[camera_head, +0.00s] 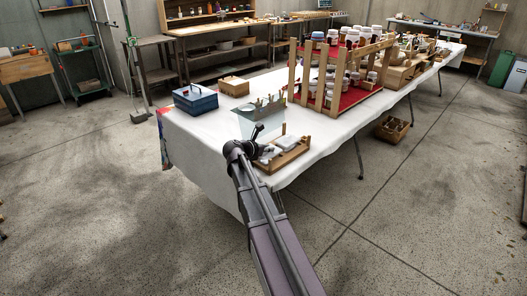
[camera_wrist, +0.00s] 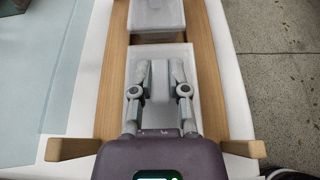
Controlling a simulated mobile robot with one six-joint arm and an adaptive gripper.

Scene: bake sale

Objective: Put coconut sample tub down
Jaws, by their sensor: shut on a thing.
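In the wrist view my gripper (camera_wrist: 160,72) reaches over a whitish, translucent tub (camera_wrist: 160,50) and is shut on it; the fingers cover much of the tub. The tub is between the two long rails of a wooden tray (camera_wrist: 112,85). I cannot read a label or tell whether its base touches the tray. A second similar tub (camera_wrist: 157,15) sits farther along in the same tray. In the head view the tray (camera_head: 296,158) is at the near table edge, with my gripper (camera_head: 262,150) at its left part.
A clear pale panel (camera_head: 262,125) stands just behind the tray. A blue box (camera_head: 195,100) and a wooden box (camera_head: 234,86) are farther left on the white-covered table (camera_head: 205,135). A wooden rack (camera_head: 312,95) with several jars stands to the right. Bare cloth lies left of the tray.

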